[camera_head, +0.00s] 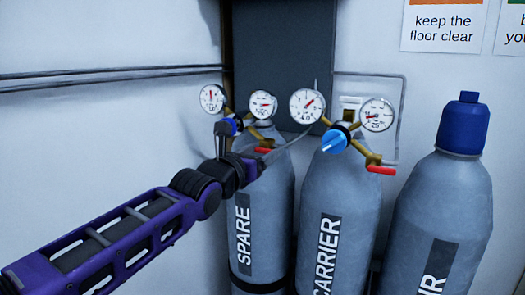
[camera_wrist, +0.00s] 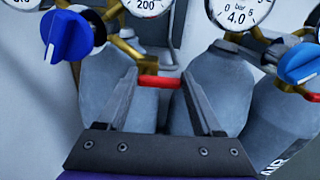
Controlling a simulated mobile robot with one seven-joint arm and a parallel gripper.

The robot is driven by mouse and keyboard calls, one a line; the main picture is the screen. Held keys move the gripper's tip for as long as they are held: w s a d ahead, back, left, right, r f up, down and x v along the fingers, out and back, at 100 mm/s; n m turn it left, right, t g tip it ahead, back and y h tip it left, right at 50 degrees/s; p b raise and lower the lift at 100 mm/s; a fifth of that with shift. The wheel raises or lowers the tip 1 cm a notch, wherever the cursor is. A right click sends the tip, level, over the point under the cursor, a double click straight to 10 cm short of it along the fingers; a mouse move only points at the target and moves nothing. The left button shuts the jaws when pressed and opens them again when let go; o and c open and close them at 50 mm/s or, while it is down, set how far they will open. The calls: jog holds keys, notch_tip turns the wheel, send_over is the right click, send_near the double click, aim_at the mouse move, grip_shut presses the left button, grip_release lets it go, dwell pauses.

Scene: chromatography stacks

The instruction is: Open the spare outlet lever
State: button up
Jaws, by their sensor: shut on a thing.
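The spare outlet lever (camera_wrist: 160,82) is a short red bar below the brass fitting of the left regulator. In the wrist view it lies crosswise between the two fingertips of my gripper (camera_wrist: 160,88), which is shut on it. In the head view the red lever (camera_head: 263,150) shows just above the tip of my gripper (camera_head: 260,160), in front of the neck of the SPARE cylinder (camera_head: 270,200). The spare regulator's dark blue knob (camera_wrist: 66,35) is left of my gripper, and part of it is hidden behind my wrist in the head view.
The CARRIER cylinder (camera_head: 340,190) stands to the right, with a light blue knob (camera_head: 335,141) and its own red lever (camera_head: 381,170). A blue-capped cylinder (camera_head: 440,215) stands farther right. Thin pipes (camera_head: 110,75) run along the wall. Open space lies left of the cylinders.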

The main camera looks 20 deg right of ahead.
jog(key=o, duration=1.4)
jog(key=shift+c, duration=0.2)
jog(key=shift+s+a, duration=0.35)
jog(key=shift+a, duration=0.1)
jog(key=b+v, duration=0.3)
jog(key=v, duration=1.3)
jog(key=shift+s+b, duration=0.15)
jog(key=shift+b, duration=0.15)
jog(key=shift+a, duration=0.1)
